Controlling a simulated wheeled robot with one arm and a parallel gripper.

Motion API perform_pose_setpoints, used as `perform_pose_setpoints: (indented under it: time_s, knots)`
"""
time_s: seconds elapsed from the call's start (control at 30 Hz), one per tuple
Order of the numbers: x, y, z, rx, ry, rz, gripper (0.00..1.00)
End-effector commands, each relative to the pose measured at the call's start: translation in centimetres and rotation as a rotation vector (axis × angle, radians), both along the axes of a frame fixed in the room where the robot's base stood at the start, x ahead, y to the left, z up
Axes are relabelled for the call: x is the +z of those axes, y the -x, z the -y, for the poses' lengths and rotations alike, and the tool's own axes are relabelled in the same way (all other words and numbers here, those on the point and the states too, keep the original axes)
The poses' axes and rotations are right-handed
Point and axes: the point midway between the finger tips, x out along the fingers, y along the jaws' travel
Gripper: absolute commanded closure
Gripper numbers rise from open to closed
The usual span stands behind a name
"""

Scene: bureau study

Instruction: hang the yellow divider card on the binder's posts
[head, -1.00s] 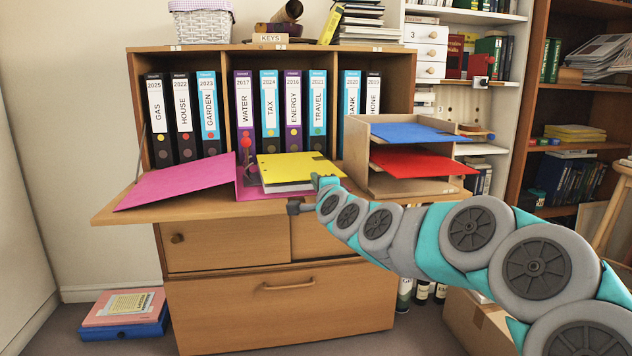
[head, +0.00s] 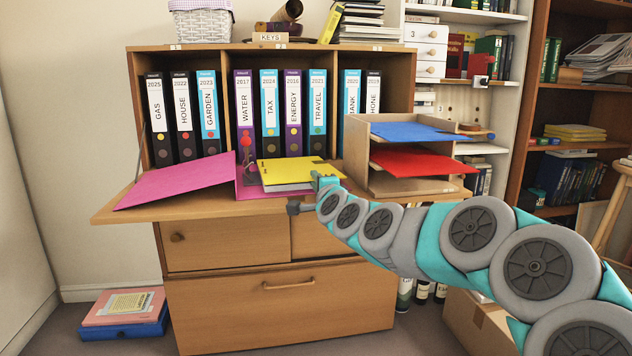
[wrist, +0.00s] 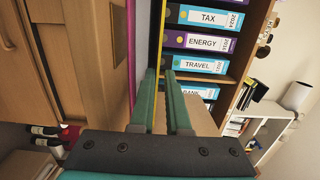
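The yellow divider card (head: 295,171) lies almost flat over a stack of white pages on the right side of the open pink binder (head: 180,182). The binder's upright mechanism (head: 248,165) stands at the card's left edge; whether the posts pass through the card is too small to tell. My gripper (head: 324,181) is at the card's front right corner. In the wrist view its two teal fingers (wrist: 161,80) straddle the card's thin yellow edge (wrist: 161,35). The card is near the left finger, and a gap shows towards the right one, so the gripper looks slightly open.
The binder lies on the bureau's fold-down desk (head: 130,208). A wooden tray (head: 385,182) with a blue card (head: 408,131) and a red card (head: 415,162) stands close right of my gripper. A row of upright binders (head: 268,115) is behind.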

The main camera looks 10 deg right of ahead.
Motion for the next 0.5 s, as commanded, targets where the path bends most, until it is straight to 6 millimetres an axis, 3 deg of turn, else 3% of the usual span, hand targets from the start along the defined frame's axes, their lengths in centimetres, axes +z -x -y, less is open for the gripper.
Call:
perform_pose_setpoints:
  time_s: [0.5]
  knots:
    - [0.0,1.3,0.1,0.001,0.001,0.000,0.86]
